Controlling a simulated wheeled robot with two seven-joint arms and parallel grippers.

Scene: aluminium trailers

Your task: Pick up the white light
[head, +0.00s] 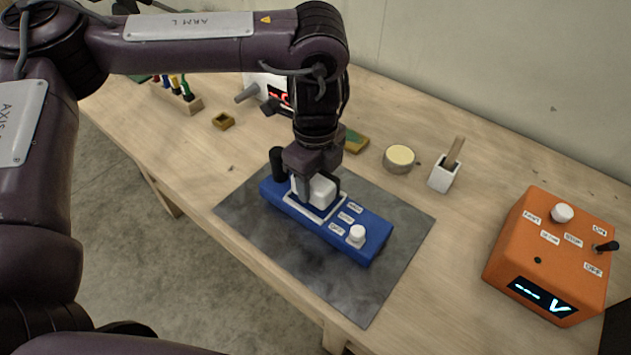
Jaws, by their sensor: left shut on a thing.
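The white light (320,188) is a pale rounded block at the left part of a blue box (372,250). My left gripper (316,193) points down from above and is shut on the white light, with a dark finger on either side of it. A white-edged frame on the blue box surrounds the spot below the light. I cannot tell whether the light still touches the box. My right gripper is not in view.
The blue box, with a white knob (357,235), lies on a grey mat (360,296). An orange box (548,255) with a display stands right. A round tin (398,159), a white cup (444,176) and a wooden rack (178,98) stand farther back.

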